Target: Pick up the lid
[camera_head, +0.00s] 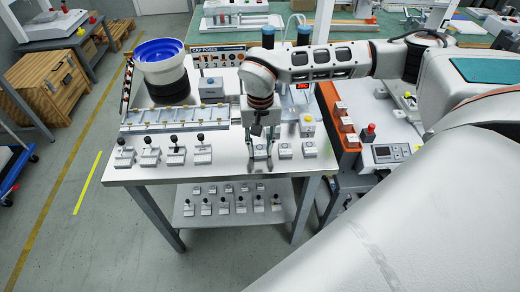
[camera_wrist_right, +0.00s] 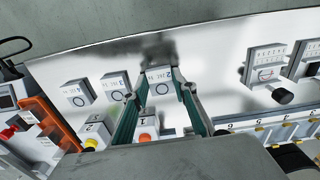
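Small white square lids with a number and a ring stand in a row near the table's front edge. One lid (camera_wrist_right: 160,80), marked 2, lies between the fingertips of my right gripper (camera_wrist_right: 164,88). In the head view the right gripper (camera_head: 260,152) points down at this lid, and its fingers partly hide it. The fingers stand on either side of the lid and look open; contact cannot be told. Two more lids (camera_head: 284,150) (camera_head: 309,149) stand to its right on the table. My left gripper is not in view.
Several grey units with black knobs (camera_head: 176,153) stand left of the gripper. Behind are a silver rail (camera_head: 165,118), a blue bowl feeder (camera_head: 159,52) and a "CAP POSES" sign (camera_head: 215,57). An orange control station (camera_head: 340,125) borders the table on the right.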

